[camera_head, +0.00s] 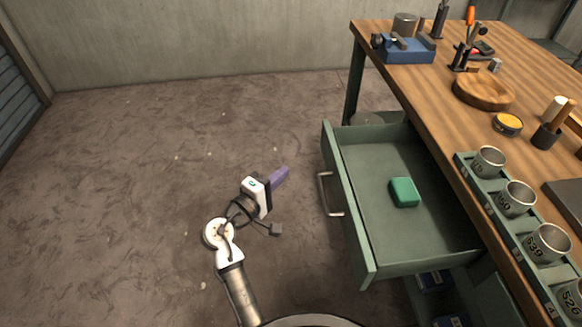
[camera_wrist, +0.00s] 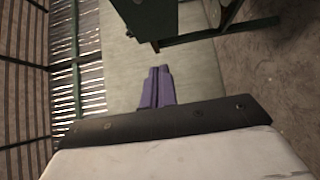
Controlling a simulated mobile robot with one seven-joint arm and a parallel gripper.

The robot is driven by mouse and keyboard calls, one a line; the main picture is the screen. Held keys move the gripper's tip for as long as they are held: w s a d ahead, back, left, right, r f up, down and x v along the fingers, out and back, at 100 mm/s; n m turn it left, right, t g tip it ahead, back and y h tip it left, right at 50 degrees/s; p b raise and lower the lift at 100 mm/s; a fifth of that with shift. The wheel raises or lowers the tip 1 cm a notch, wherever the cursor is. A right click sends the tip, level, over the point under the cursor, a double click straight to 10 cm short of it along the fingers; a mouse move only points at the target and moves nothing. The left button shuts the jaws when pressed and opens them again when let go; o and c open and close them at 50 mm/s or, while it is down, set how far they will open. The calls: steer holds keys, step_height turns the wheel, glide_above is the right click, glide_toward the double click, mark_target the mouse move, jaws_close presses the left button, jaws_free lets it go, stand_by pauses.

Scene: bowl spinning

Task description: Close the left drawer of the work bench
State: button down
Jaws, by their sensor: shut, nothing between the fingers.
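The left drawer (camera_head: 385,235) of the work bench is green and stands pulled out. Its metal handle (camera_head: 329,194) is on the outer front face, toward my arm. A green block (camera_head: 404,192) lies inside the drawer. My gripper (camera_head: 284,174) has purple fingers, shut and empty, over the floor to the left of the drawer front, apart from the handle. The shut fingers also show in the wrist view (camera_wrist: 157,75). A green part at the top of the wrist view (camera_wrist: 150,18) is cut off; I cannot tell for sure which part it is.
The wooden bench top (camera_head: 440,110) holds a blue tool block (camera_head: 408,50), a round wooden dish (camera_head: 484,90) and several metal cups in a green rack along its edge. Blue boxes (camera_head: 432,281) sit below the drawer. The concrete floor (camera_head: 130,180) to the left is clear.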

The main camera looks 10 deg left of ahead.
mark_target(325, 147)
steer(key=p+x, duration=0.1)
steer(key=x, duration=0.2)
steer(key=d+p+x, duration=0.1)
steer(key=x, duration=0.3)
steer(key=s+d+x, duration=0.1)
steer(key=x, duration=0.2)
steer(key=shift+w+r+p, duration=0.1)
steer(key=shift+w+p, duration=0.1)
steer(key=shift+p, duration=0.2)
steer(key=shift+w+d, duration=0.2)
steer(key=shift+d, duration=0.35)
